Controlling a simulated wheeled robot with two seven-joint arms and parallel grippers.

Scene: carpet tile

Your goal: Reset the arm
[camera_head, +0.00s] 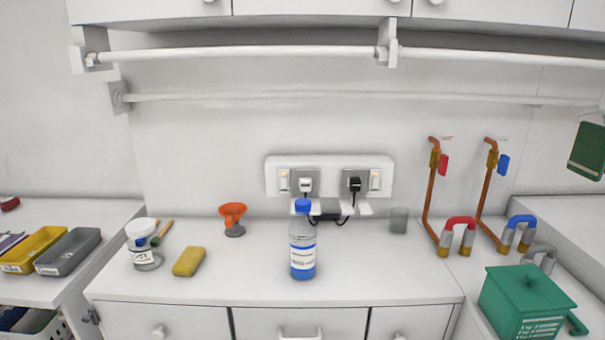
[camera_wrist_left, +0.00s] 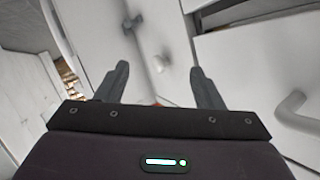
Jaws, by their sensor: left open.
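The task names no object, only the arm. My left gripper (camera_wrist_left: 160,82) shows in the left wrist view with its two dark fingers spread apart and nothing between them. White cabinet fronts with knobs (camera_wrist_left: 158,64) and a handle (camera_wrist_left: 292,105) lie beyond the fingers. Neither arm shows in the head view. My right gripper is in neither view.
A white counter (camera_head: 370,280) holds a blue-capped bottle (camera_head: 302,245), a yellow sponge (camera_head: 188,261), an orange funnel (camera_head: 232,215) and a jar (camera_head: 143,250). A green box (camera_head: 525,300) stands at right, yellow (camera_head: 35,248) and grey trays (camera_head: 68,250) at left.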

